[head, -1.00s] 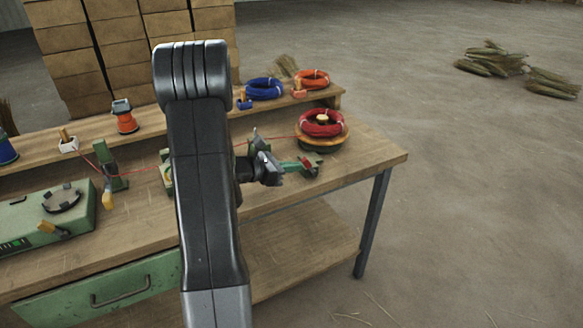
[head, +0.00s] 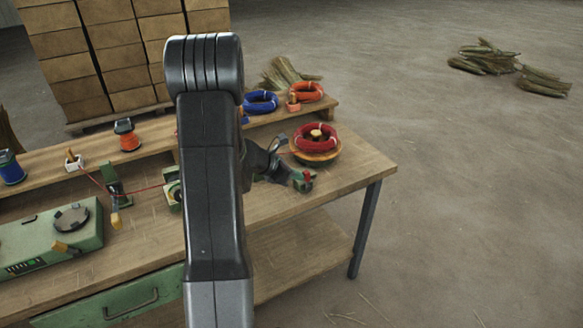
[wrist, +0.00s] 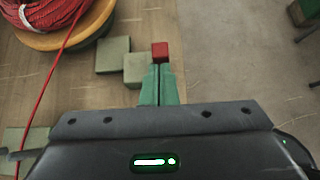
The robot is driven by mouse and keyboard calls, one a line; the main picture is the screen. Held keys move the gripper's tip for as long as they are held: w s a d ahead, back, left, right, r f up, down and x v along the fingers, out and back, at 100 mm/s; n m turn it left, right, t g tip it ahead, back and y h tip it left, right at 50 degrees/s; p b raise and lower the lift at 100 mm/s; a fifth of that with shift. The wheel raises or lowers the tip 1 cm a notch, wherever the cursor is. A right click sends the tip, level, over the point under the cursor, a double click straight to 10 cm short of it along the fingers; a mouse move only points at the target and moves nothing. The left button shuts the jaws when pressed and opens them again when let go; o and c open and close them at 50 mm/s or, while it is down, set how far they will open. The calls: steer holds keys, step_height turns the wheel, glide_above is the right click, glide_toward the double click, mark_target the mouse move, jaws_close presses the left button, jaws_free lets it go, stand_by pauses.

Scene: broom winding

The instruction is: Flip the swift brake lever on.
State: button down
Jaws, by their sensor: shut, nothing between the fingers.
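The swift is a round wooden turntable (head: 318,158) carrying a coil of red wire (head: 316,138), at the right end of the bench. Its brake lever has a red tip (head: 308,177) near the front of the swift. In the wrist view the red tip (wrist: 160,50) stands just beyond my fingertips, beside pale green blocks (wrist: 113,54). My gripper (wrist: 159,68) is shut, with its two green fingers side by side and nothing between them. I cannot tell whether they touch the red tip. In the head view my arm hides part of the bench and gripper.
A red wire (wrist: 48,90) runs from the coil across the bench. Blue (head: 261,102) and orange (head: 306,92) coils lie on the rear shelf. A green machine (head: 50,240) stands at the left. The bench's right edge is close to the swift, with open floor beyond.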

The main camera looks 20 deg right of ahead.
mark_target(306, 171)
steer(key=d+r+y+p, duration=0.1)
steer(key=p, duration=0.2)
steer(key=shift+d+r, duration=0.1)
steer(key=shift+r, duration=0.25)
steer(key=shift+d+y+p, duration=0.45)
steer(key=shift+y+p, duration=0.45)
steer(key=shift+p, duration=0.3)
steer(key=shift+d+p, duration=0.25)
steer(key=shift+p, duration=0.1)
steer(key=shift+w+f, duration=0.1)
steer(key=shift+f, duration=0.2)
steer(key=shift+r, duration=0.1)
steer(key=shift+r+p, duration=0.35)
steer(key=shift+r, duration=0.4)
